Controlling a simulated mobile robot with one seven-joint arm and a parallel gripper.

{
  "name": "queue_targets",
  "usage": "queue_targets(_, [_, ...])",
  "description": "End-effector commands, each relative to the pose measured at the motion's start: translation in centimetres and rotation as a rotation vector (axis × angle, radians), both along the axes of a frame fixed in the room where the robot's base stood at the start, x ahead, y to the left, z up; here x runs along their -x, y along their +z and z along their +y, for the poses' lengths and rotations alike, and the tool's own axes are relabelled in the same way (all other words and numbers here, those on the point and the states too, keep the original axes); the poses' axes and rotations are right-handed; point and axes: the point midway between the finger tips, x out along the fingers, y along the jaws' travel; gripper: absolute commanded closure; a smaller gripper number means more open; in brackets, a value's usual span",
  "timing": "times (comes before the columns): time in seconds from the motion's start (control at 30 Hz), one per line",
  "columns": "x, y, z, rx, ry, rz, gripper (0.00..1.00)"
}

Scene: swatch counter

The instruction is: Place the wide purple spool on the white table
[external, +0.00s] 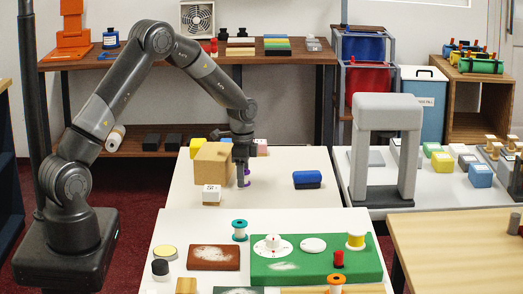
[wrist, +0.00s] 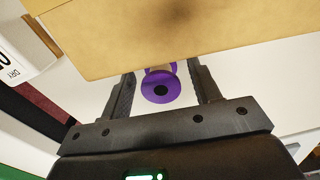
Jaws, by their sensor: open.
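The purple spool (wrist: 160,88) stands upright on a white table (external: 300,211), its round top flange with a dark centre hole facing my wrist camera. In the external view the purple spool (external: 246,177) shows low beside my gripper, partly hidden by it. My gripper (wrist: 163,90) points down and is open, with one finger on each side of the spool. A gap shows between the spool and each finger. In the external view my gripper (external: 241,180) is just right of a cardboard-coloured box.
The tan box (external: 211,165) stands close to my gripper and fills the top of the wrist view. A small white-labelled block (external: 212,192), a yellow block (external: 198,147) and a blue roll (external: 307,179) are nearby. A grey arch (external: 361,150) stands right.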

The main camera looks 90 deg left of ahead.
Motion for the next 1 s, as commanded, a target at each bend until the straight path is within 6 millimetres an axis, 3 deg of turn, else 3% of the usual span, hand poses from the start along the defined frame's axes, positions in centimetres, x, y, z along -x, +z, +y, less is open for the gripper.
queue_targets(0.17, [0.0,0.7,0.0,-0.002,0.0,-0.002,0.43])
queue_targets(0.27, [-0.1,2.0,0.1,-0.003,0.0,-0.002,0.43])
queue_targets(0.7, [0.0,10.7,0.0,-0.003,0.0,-0.002,0.43])
queue_targets(1.0, [0.0,12.4,0.0,0.0,0.0,0.0,0.43])
